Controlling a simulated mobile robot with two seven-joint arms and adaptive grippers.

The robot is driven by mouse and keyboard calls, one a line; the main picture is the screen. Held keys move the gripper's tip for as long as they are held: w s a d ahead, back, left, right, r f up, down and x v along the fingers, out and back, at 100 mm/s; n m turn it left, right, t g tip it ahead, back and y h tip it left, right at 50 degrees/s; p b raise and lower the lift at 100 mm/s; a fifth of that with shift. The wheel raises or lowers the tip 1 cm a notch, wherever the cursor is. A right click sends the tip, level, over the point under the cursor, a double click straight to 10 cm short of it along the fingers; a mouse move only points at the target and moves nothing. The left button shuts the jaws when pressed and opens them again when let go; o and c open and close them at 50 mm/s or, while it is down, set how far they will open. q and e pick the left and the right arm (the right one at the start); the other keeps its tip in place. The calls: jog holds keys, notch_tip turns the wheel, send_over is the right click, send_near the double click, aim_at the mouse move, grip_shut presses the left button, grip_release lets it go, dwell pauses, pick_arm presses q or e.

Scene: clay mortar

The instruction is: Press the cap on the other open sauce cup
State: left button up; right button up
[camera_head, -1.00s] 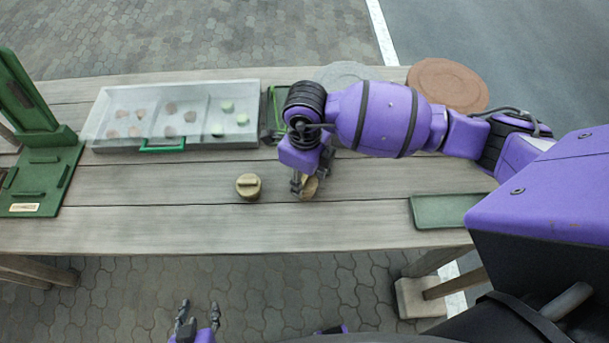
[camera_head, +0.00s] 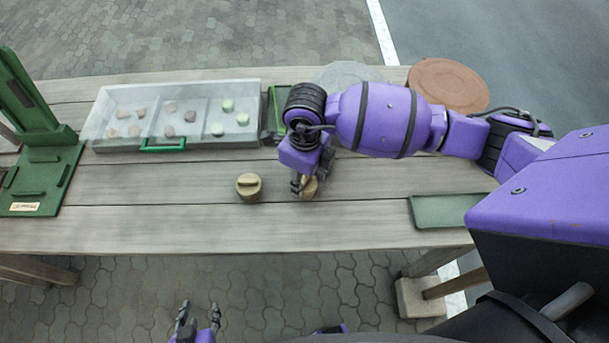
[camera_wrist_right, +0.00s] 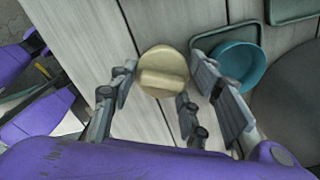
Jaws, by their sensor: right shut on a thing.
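A tan cap with a raised grip bar (camera_wrist_right: 162,72) sits between the fingers of my right gripper (camera_wrist_right: 166,82). In the head view this tan piece (camera_head: 310,188) shows partly behind the fingers of my right gripper (camera_head: 302,185), low over the table. I cannot tell whether a cup is under it. A second tan ridged cap (camera_head: 249,187) stands upright to its left; whether it sits on a cup is unclear. A teal round cup (camera_wrist_right: 238,66) shows beside the fingers in the wrist view; my arm hides it in the head view. My left gripper (camera_head: 198,318) is open and empty off the table's front edge.
A green stand (camera_head: 45,165) is at the far left. A green tray (camera_head: 445,211) lies at right, and a brown round board (camera_head: 447,84) at the back right. The front middle tabletop is clear.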

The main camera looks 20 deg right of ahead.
pick_arm(q)
jog(key=shift+w+r, duration=0.2)
pick_arm(e)
jog(key=shift+f, duration=0.15)
dwell(0.5)
pick_arm(q)
jog(key=shift+f, duration=0.1)
pick_arm(e)
jog(key=o, duration=0.8)
jog(key=shift+o, duration=0.3)
jog(key=o, duration=0.4)
jog(key=shift+r+p, duration=0.7)
jog(key=shift+r, duration=0.6)
pick_arm(q)
jog(key=w+r+t+p, duration=0.1)
jog(key=w+r, duration=0.3)
jog(key=r, duration=0.1)
jog(key=shift+w+r+p, duration=0.2)
jog(key=shift+r+p, duration=0.05)
jog(key=shift+p, duration=0.1)
pick_arm(e)
jog(key=shift+r, duration=1.75)
